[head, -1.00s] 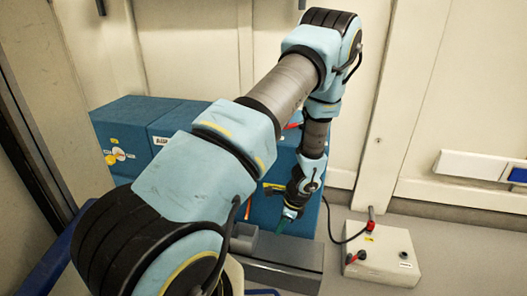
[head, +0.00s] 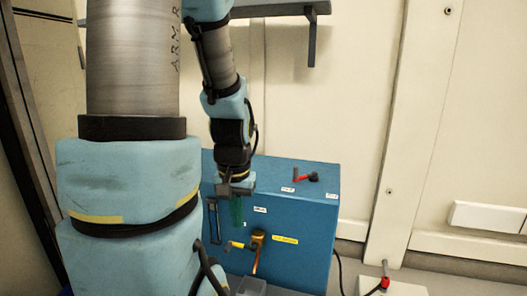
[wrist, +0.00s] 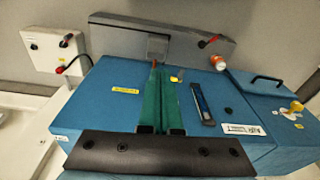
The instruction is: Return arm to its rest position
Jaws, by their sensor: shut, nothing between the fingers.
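My gripper (head: 237,208) hangs pointing down at the end of my arm, in front of the blue cabinet in the head view. Its two green fingers lie together in the wrist view (wrist: 163,105), shut with nothing between them. My arm fills the left of the head view, with a large grey link upright and the forearm coming down to the gripper. The gripper looks clear of the cabinet, though the exact gap cannot be told. The fingers hide part of the cabinet's face.
The blue cabinet (head: 300,225) carries a yellow valve (head: 258,238), a dark handle (head: 213,220) and a red-handled part (head: 305,176) on top. A white box (head: 392,287) with a red connector stands at lower right. A wall bracket (head: 312,38) juts out above.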

